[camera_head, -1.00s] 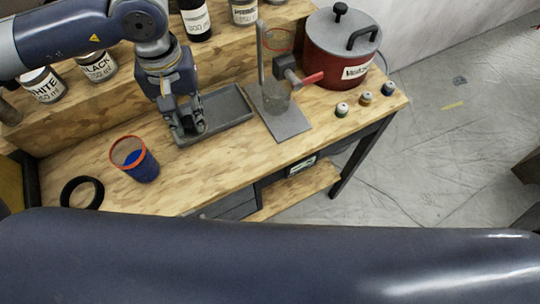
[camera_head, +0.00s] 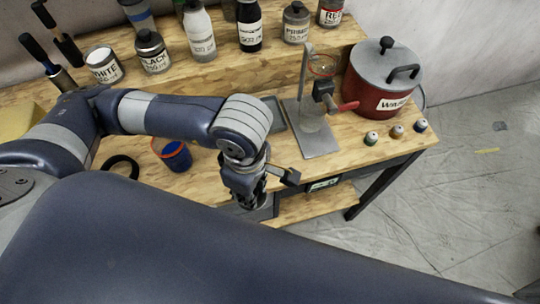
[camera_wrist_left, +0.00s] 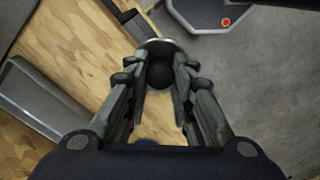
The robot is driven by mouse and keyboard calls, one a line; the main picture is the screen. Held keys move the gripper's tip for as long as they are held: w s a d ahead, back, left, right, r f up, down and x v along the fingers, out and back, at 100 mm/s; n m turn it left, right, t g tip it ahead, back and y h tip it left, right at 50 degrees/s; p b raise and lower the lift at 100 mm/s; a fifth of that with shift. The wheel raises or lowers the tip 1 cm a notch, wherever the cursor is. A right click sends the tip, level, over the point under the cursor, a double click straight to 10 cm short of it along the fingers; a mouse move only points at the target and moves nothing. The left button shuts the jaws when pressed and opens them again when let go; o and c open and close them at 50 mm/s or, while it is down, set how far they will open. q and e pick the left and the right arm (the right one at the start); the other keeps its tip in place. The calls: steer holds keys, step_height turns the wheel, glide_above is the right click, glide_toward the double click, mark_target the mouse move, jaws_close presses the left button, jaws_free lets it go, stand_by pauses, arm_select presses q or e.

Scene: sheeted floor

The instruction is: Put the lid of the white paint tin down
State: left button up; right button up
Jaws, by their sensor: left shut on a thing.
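The white paint tin (camera_head: 103,66) stands on the raised back shelf at the left, labelled WHITE. Its top looks pale and has no knob, unlike the black tin beside it. My left gripper (camera_head: 246,201) is at the bench's front edge, well away from the tin; its fingertips are hidden in the head view. In the left wrist view my left gripper (camera_wrist_left: 160,88) is shut on a dark round knob with a pale rim beyond it, which looks like the lid (camera_wrist_left: 160,72). Most of the lid is hidden by the fingers. My right gripper is in neither view.
A grey tray (camera_wrist_left: 40,92) lies left of the gripper in the wrist view. A stand (camera_head: 318,140), red pot (camera_head: 380,85) and several small jars are at right.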

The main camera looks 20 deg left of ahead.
arm_select(q)
steer(key=n+b, duration=0.1)
steer(key=s+d+n, duration=0.1)
steer(key=n, duration=0.1)
steer(key=d+n+b, duration=0.1)
steer(key=n, duration=0.1)
steer(key=shift+s+f+b, duration=0.2)
steer(key=shift+f+b, duration=0.05)
steer(key=shift+b, duration=0.1)
steer(key=w+p, duration=0.1)
steer(key=w, duration=0.3)
steer(key=w+a+p, duration=0.1)
steer(key=w, duration=0.3)
steer(key=w+a+p, duration=0.1)
steer(key=w+p, duration=0.1)
steer(key=w, duration=0.3)
steer(key=shift+f, duration=0.15)
steer(key=shift+w+f, duration=0.1)
steer(key=shift+w, duration=0.1)
step_height(320, 180, down, 3)
steer(key=shift+r+p, duration=0.15)
steer(key=shift+p, duration=0.85)
steer(key=shift+f, duration=0.45)
